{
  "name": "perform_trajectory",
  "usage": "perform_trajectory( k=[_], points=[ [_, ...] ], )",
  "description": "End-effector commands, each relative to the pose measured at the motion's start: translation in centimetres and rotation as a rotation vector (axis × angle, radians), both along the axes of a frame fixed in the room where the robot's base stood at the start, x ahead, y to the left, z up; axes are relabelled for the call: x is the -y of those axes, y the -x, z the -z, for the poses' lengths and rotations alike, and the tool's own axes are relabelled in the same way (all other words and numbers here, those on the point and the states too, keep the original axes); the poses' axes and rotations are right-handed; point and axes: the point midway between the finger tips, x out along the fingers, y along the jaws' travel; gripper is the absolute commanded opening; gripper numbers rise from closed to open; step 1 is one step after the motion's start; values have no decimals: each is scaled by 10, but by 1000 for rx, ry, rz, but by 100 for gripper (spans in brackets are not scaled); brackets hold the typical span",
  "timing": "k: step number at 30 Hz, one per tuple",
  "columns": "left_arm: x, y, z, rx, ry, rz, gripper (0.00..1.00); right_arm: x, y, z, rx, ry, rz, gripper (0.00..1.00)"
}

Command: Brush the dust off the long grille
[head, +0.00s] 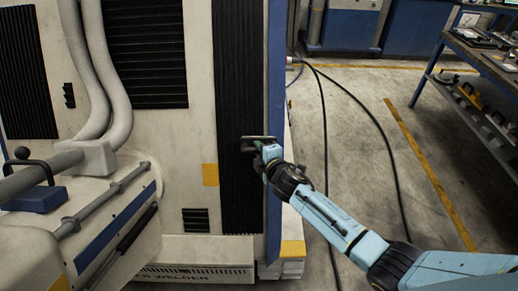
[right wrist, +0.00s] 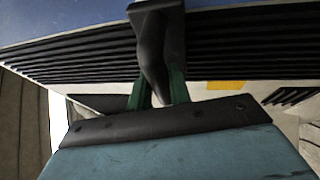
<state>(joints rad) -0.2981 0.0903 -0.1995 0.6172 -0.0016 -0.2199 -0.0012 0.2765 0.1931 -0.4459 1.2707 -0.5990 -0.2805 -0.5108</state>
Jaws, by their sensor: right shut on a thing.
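The long grille (head: 240,95) is a tall, narrow panel of black slats on the right part of the pale machine's front. In the right wrist view the grille (right wrist: 70,55) runs across the picture as dark slats. My right gripper (head: 264,155) is at the grille's lower half, by its right edge. Its green fingers (right wrist: 158,95) are shut on a dark brush (right wrist: 151,45). The brush (head: 257,139) lies across the grille in the head view; I cannot tell whether its bristles touch the slats. No dust can be made out clearly. My left gripper is out of view.
A blue edge strip (head: 274,100) borders the grille on the right. A yellow label (head: 210,174) and a small vent (head: 195,220) are to its left. Black cables (head: 323,125) lie on the open floor, and a workbench (head: 475,60) stands at the right.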

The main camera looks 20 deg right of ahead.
Motion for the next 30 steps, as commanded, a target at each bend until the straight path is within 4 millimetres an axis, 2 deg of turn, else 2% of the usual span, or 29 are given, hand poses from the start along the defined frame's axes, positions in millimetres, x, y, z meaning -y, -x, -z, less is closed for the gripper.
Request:
perform_trajectory(
  k=[3, 15, 30],
  points=[
    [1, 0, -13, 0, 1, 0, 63, -4, 10, -10, 0, -2, -1, 1],
    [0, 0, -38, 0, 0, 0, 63, -13, 42, -28, 1, -2, 0, 1],
    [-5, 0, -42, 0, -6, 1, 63, -15, 49, -31, 1, -1, -1, 1]
  ],
)
